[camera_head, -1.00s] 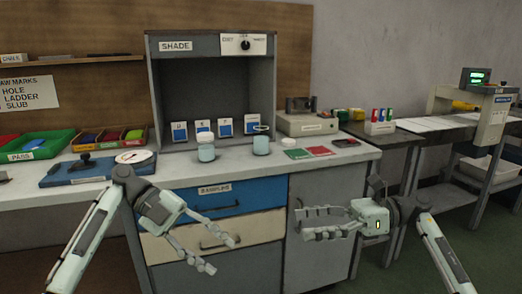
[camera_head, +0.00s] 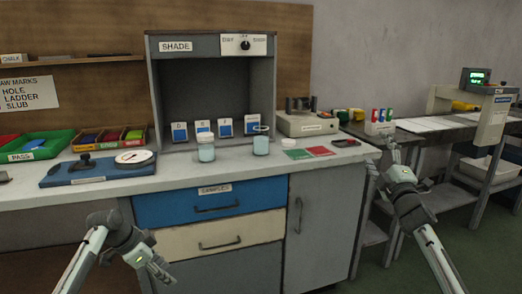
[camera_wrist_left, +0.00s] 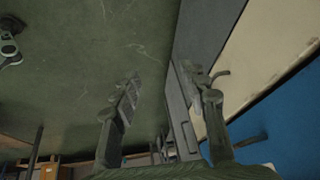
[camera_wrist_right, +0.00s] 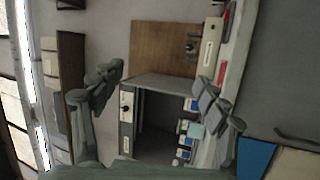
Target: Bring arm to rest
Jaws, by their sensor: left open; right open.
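My left gripper (camera_head: 166,278) hangs low at the left in the head view, in front of the drawers. In the left wrist view its two fingers (camera_wrist_left: 165,90) stand apart with nothing between them, over the green floor and beside the cabinet front. My right gripper (camera_head: 384,158) is raised at the right end of the counter in the head view. In the right wrist view its fingers (camera_wrist_right: 160,85) are spread and empty, with the shade booth (camera_wrist_right: 165,125) seen between and beyond them.
The counter (camera_head: 250,168) holds two jars, one of them (camera_head: 206,148) at the booth's front, a blue board (camera_head: 85,172) with a white dial, and red and green cards (camera_head: 320,151). A side bench (camera_head: 430,130) stands at the right. The floor (camera_head: 420,270) in front looks clear.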

